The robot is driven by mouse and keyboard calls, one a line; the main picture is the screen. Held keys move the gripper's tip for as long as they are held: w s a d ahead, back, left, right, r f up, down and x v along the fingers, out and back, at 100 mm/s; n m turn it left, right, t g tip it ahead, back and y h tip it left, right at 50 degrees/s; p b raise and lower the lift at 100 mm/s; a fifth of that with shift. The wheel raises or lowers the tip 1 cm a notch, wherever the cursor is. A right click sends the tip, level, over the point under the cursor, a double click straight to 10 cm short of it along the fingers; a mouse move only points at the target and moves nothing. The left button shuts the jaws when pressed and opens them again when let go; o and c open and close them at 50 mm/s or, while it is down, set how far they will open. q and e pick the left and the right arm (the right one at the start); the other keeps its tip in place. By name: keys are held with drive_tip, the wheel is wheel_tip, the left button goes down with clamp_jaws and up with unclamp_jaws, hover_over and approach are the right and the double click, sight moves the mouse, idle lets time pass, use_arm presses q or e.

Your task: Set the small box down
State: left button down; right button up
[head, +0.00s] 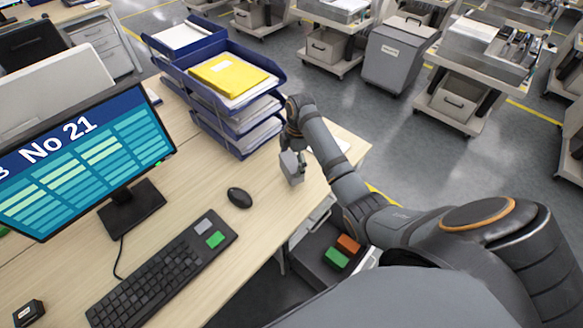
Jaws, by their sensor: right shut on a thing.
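My right gripper (299,163) is shut on a small grey box (289,166) above or at the right part of the wooden desk (195,290). The arm hides part of the grip. I cannot tell whether the box touches the desk top. My left gripper is not in view.
Stacked blue trays (235,128) with papers and a yellow folder (228,74) stand just behind the gripper. A mouse (240,197), keyboard (162,268) and monitor (85,160) are to the left. A dark bin (318,262) with green and orange items is below the desk edge. Bare desk lies around the mouse.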

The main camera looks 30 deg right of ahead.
drive_tip(key=shift+w+f+p, duration=0.1)
drive_tip(key=shift+f+p, duration=0.25)
drive_tip(key=shift+f, duration=1.35)
drive_tip(key=shift+f, duration=0.15)
drive_tip(key=o, duration=1)
drive_tip(key=r, duration=0.4)
drive_tip(key=d+r, duration=0.1)
drive_tip(key=r, duration=0.7)
drive_tip(key=shift+d+r, duration=0.15)
drive_tip(key=shift+d, duration=0.05)
